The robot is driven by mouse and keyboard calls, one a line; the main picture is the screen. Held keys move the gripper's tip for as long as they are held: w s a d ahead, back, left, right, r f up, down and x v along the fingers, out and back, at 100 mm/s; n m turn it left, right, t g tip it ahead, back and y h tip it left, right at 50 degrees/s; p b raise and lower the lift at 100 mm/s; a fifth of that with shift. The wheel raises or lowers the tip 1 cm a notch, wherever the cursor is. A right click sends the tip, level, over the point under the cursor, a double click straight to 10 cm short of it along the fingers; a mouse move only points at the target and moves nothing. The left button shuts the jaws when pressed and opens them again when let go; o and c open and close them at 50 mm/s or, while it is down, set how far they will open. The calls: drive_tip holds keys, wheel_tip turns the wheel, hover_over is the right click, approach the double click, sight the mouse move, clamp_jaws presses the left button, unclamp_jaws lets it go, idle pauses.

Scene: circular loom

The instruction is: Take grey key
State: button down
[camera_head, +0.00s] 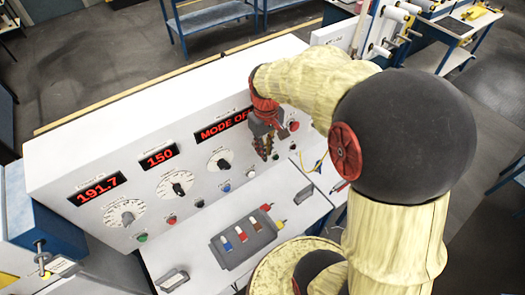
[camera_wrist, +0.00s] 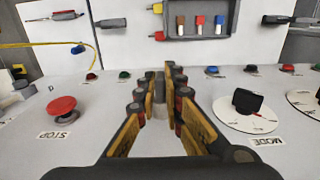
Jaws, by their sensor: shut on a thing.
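My gripper (camera_head: 263,150) is at the white control panel, to the right of the mode knob in the head view. In the wrist view my gripper (camera_wrist: 160,92) has its fingertips closed around a small grey piece, the grey key (camera_wrist: 160,103). The key is mostly hidden by the fingers, and I cannot tell whether it still sits in the panel. In the head view the fingers hide it.
The panel (camera_head: 75,152) has displays, dials and several buttons. A red stop button (camera_wrist: 62,107) and the mode knob (camera_wrist: 247,102) flank my gripper. A grey tray (camera_head: 232,262) holding coloured pieces lies on the white desk, with small red-yellow pieces (camera_head: 279,225) beside it.

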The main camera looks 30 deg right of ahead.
drive_tip(key=shift+s, duration=0.25)
drive_tip(key=shift+s, duration=0.3)
drive_tip(key=shift+s, duration=0.1)
drive_tip(key=shift+s+d+r, duration=0.1)
drive_tip(key=shift+s+r, duration=0.05)
drive_tip(key=shift+s, duration=1.85)
